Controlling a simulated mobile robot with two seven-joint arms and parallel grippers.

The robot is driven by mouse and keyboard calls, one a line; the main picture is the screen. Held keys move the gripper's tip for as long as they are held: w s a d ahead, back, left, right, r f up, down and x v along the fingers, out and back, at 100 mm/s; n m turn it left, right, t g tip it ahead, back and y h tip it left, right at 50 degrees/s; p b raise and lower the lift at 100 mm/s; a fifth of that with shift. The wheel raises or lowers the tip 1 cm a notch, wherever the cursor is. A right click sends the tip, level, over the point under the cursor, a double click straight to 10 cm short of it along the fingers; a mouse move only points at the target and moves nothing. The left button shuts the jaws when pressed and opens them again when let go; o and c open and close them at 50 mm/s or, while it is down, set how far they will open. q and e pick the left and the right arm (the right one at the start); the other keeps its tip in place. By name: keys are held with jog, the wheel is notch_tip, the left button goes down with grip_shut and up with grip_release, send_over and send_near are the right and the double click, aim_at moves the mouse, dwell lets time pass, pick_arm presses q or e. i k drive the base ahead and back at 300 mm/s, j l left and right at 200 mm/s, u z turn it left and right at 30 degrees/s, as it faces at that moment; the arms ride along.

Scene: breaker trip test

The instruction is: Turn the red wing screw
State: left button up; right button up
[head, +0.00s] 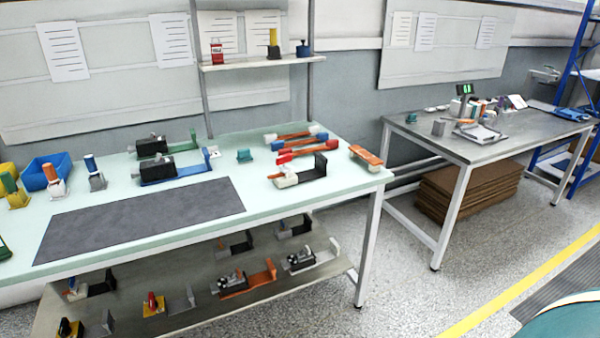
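I cannot clearly pick out a red wing screw at this size. A small red part (285,158) shows on the left table, beside a white and dark fixture (306,172) with an orange end. Orange-handled tools with white and red ends lie just behind it. A small red-topped piece (152,301) stands on the lower shelf. Neither of my grippers is in view.
A dark grey mat (140,218) lies bare on the left table (320,190). A blue bin (47,171) and several small upright pieces stand at its left end. A second table (440,145) with small items stands at right, brown sheets (468,192) stacked beneath. The floor between is clear.

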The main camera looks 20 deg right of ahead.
aim_at(283, 159)
jog(key=i+l, duration=0.2)
jog(key=l, duration=0.15)
jog(key=i+l, duration=0.15)
jog(key=l, duration=0.2)
jog(key=i+l, duration=0.2)
jog(key=l, duration=0.15)
jog(key=i+l, duration=1.15)
jog(key=l, duration=0.1)
